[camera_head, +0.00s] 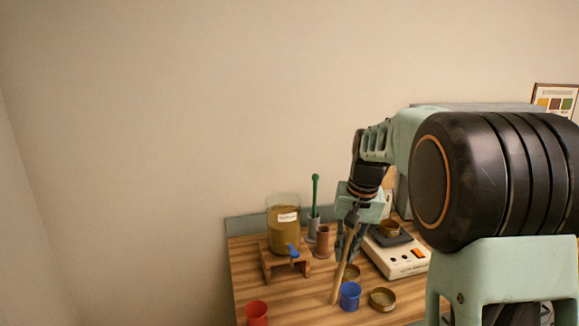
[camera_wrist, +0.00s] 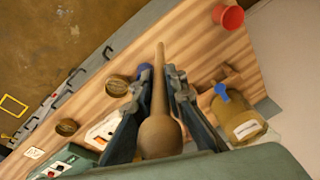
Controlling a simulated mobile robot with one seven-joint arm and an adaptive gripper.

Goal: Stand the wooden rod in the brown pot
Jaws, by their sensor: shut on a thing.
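The wooden rod (camera_head: 342,272) is in my gripper (camera_head: 348,250), tilted, with its lower end toward the bottom left in the head view. In the wrist view the rod (camera_wrist: 159,105) lies between the two fingers of my gripper (camera_wrist: 158,76), its thick rounded end close to the camera and its thin end pointing away. I cannot tell whether the thin end touches the table. The brown pot (camera_head: 322,241) stands upright on the table, left of my gripper in the head view. I cannot make it out surely in the wrist view.
A labelled jar (camera_head: 284,232) on a wooden stand (camera_head: 270,268) and a grey pot holding a green stick (camera_head: 316,192) stand near the brown pot. A blue cup (camera_head: 349,297), red cup (camera_head: 257,314), brass dish (camera_head: 382,299) and white scale (camera_head: 400,263) are also on the table.

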